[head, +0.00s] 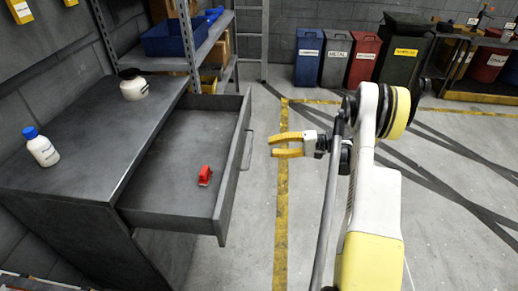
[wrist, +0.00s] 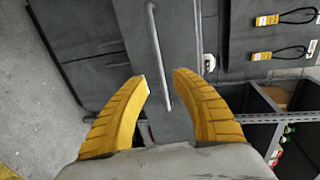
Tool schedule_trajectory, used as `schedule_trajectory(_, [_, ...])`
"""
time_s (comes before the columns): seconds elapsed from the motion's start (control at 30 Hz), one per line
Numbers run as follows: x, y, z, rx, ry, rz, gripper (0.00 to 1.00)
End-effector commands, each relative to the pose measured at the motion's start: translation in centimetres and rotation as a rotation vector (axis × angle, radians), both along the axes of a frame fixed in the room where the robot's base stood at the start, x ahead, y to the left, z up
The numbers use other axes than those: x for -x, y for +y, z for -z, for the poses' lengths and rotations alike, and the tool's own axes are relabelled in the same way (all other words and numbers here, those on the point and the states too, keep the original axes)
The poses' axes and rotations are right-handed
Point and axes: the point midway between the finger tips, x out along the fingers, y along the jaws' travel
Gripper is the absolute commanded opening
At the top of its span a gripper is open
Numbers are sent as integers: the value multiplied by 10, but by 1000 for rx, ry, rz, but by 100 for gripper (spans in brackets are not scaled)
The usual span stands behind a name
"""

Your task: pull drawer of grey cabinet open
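The grey cabinet (head: 75,170) stands at the left in the head view. Its top drawer (head: 160,165) is pulled far out, and a small red object (head: 205,175) lies inside. The drawer's bar handle (head: 246,150) is on its front face. My gripper (head: 272,145) is to the right of the handle, apart from it, with its yellow fingers pointing at the drawer. In the wrist view the fingers (wrist: 160,77) are apart with nothing held between them. The handle (wrist: 158,55) shows beyond the fingertips.
On the cabinet top are a white bottle with blue cap (head: 42,147) and a white jar with dark lid (head: 133,85). A shelf with a blue bin (head: 172,38) stands behind. Labelled bins (head: 335,58) line the back wall. The floor right of the drawer is clear.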

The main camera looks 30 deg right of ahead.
Motion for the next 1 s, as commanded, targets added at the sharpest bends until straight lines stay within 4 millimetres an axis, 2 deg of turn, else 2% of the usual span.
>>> schedule_trajectory(0.1, [11, -15, -4, 0, 0, 2, 32])
schedule_trajectory(0.33, [19, -26, -6, 0, 0, 1, 32])
schedule_trajectory(0.83, [18, -25, -7, 1, 1, 0, 32])
schedule_trajectory(0.93, [13, -18, -16, 18, 16, -3, 32])
schedule_trajectory(1.0, [6, -5, -29, 48, 41, -6, 32])
